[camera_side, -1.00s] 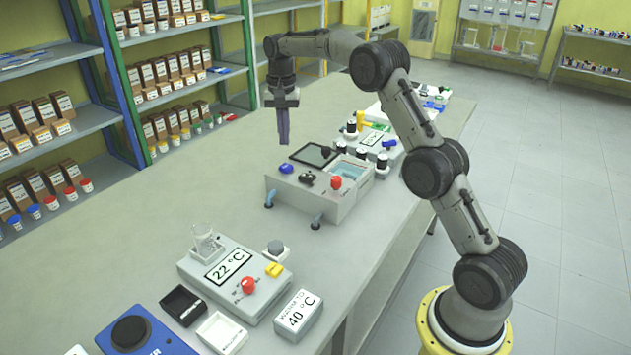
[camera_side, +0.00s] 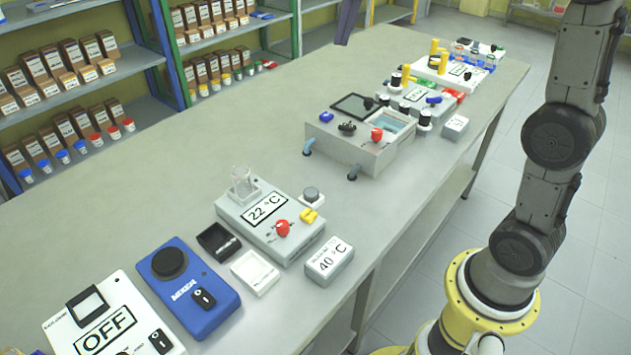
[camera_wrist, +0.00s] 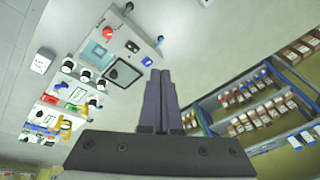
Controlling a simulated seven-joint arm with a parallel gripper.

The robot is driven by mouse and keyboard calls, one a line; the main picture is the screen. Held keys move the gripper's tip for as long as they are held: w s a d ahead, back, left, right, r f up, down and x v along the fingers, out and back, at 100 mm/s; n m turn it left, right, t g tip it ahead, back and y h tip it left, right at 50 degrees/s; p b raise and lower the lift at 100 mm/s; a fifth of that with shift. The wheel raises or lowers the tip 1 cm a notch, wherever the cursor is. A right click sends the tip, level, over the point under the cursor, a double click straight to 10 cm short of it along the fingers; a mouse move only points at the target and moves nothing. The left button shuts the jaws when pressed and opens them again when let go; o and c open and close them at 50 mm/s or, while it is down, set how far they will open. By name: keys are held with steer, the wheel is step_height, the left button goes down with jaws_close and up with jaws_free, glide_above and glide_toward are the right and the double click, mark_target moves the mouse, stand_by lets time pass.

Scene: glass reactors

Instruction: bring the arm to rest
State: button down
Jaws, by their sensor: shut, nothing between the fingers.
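My gripper (camera_side: 342,40) shows only as dark fingers at the top edge of the side view, the rest of it cut off by the frame. It hangs high over the bench's far side. In the wrist view the two fingers (camera_wrist: 161,76) lie side by side, shut and empty. They touch nothing that I can see. My arm stands upright at the right of the side view, its upper part out of frame.
The bench (camera_side: 190,160) carries a 22 °C device (camera_side: 240,222) with a glass beaker (camera_side: 243,180), a blue MIXER device (camera_side: 190,290), an OFF device (camera_side: 65,335) and a grey bath unit (camera_side: 345,155). Shelves (camera_side: 85,90) line the left. The bench's left part is bare.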

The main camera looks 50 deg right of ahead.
steer(key=s+a+r+n+t, duration=0.15)
steer(key=s+a, duration=0.25)
steer(key=s, duration=0.6)
steer(key=s+a+f+n, duration=0.2)
steer(key=s+f+n, duration=0.6)
steer(key=s+f, duration=0.5)
steer(key=shift+s+a+f+t+y, duration=0.35)
steer(key=shift+s+f+t, duration=0.1)
steer(key=shift+s, duration=0.7)
steer(key=shift+r, duration=0.1)
